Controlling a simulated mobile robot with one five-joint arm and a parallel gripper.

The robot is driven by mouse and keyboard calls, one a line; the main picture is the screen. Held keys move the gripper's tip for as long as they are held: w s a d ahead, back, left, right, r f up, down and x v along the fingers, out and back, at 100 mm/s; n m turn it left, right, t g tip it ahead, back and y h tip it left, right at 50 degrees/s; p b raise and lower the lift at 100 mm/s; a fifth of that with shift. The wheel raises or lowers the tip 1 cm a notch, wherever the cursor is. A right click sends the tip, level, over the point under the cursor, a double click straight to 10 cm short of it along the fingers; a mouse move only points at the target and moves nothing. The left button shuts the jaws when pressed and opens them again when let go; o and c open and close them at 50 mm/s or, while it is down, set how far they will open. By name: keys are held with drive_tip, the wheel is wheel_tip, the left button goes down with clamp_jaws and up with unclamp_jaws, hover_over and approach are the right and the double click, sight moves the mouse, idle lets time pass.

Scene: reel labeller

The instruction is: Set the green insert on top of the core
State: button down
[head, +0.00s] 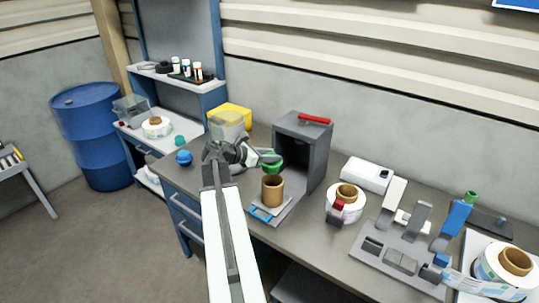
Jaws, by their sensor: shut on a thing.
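The green insert (271,163) is in my gripper (264,157), just above the core. The core (273,191) is a brown cardboard tube standing upright on a light grey plate in front of a dark grey box. A small gap seems to show between the insert and the core's top rim, but I cannot tell whether they touch. My gripper comes in from the left and is shut on the insert. The insert hides part of the core's opening.
The dark grey box (316,150) with a red handle stands close behind the core. A label reel (334,208) lies to the right, and a grey labeller (398,258) stands further right. A blue ball (184,157) and a yellow-lidded bin (222,128) are to the left.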

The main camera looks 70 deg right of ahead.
sight(272, 170)
drive_tip(key=shift+s+d+f+b, duration=0.1)
drive_tip(key=shift+s+f+b, duration=0.05)
drive_tip(key=shift+f+b, duration=1.35)
drive_tip(key=shift+s+f+b, duration=0.15)
drive_tip(key=shift+f+b, duration=1.25)
drive_tip(key=shift+f, duration=0.05)
drive_tip(key=shift+f+b, duration=0.6)
drive_tip(key=c, duration=1.3)
unclamp_jaws()
drive_tip(key=shift+o, duration=0.2)
drive_tip(key=shift+p+v, duration=2.05)
drive_tip(key=shift+v, duration=2.95)
drive_tip(key=shift+w+a+r, duration=0.15)
drive_tip(key=shift+w+a, duration=0.1)
drive_tip(key=shift+a, duration=0.15)
drive_tip(key=shift+w, duration=0.1)
